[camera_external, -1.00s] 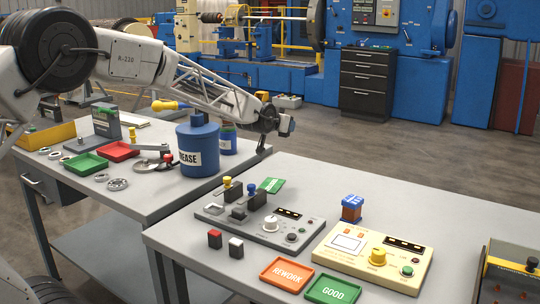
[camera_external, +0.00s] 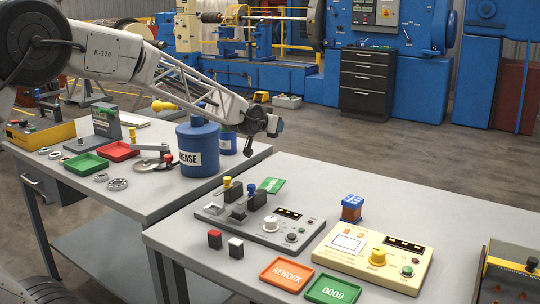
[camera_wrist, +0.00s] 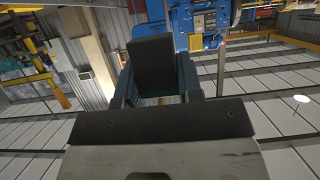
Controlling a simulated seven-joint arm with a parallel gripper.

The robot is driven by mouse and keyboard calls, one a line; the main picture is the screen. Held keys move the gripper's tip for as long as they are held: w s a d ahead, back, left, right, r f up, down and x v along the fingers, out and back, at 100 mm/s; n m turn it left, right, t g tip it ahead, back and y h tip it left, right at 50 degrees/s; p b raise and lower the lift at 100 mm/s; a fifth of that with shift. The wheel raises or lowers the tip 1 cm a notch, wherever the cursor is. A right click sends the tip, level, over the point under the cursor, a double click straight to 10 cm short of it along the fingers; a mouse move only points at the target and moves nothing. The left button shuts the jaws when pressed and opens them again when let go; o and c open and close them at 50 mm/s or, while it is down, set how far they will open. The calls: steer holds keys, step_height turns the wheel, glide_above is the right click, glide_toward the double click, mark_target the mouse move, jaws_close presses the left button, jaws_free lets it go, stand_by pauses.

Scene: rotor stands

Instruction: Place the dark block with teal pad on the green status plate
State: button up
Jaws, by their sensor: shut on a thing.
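My gripper (camera_external: 274,126) is raised above the back of the tables, beyond the blue grease can. In the wrist view my gripper (camera_wrist: 153,78) is shut on a dark block (camera_wrist: 152,62), held between its two fingers. I cannot make out a teal pad on it; the block is too small to tell apart in the external view. The green plate marked GOOD (camera_external: 332,290) lies flat and empty at the front edge of the right table, well apart from my gripper.
An orange REWORK plate (camera_external: 287,274) lies left of the green one. Behind them stand a cream control box (camera_external: 350,263) and a grey panel (camera_external: 262,228) with upright dark pieces. Small red-topped (camera_external: 214,239) and white-topped (camera_external: 236,247) blocks stand nearby. The grease can (camera_external: 198,150) stands tall on the left table.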

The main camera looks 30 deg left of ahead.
steer(key=s+a+f, duration=0.1)
steer(key=s+a, duration=0.1)
steer(key=s, duration=1.1)
steer(key=s+a+f, duration=0.1)
steer(key=s, duration=1.2)
steer(key=s+d+f, duration=0.1)
steer(key=s+f, duration=0.5)
steer(key=s, duration=0.6)
steer(key=s+f, duration=0.6)
steer(key=s, duration=0.6)
steer(key=shift+s+d+f, duration=0.25)
steer(key=shift+s+d, duration=0.05)
steer(key=shift+d, duration=0.05)
steer(key=shift+w+a+f, duration=0.1)
steer(key=shift+w+f, duration=0.05)
steer(key=shift+w, duration=1.25)
steer(key=shift+w+a+f, duration=0.15)
steer(key=shift+w+f, duration=0.05)
steer(key=shift+w, duration=1.8)
steer(key=shift+w+a+f, duration=0.15)
steer(key=shift+w+a, duration=0.05)
steer(key=shift+w, duration=1.75)
steer(key=shift+w+a+f, duration=0.15)
steer(key=shift+w+f, duration=0.05)
steer(key=shift+w, duration=1.8)
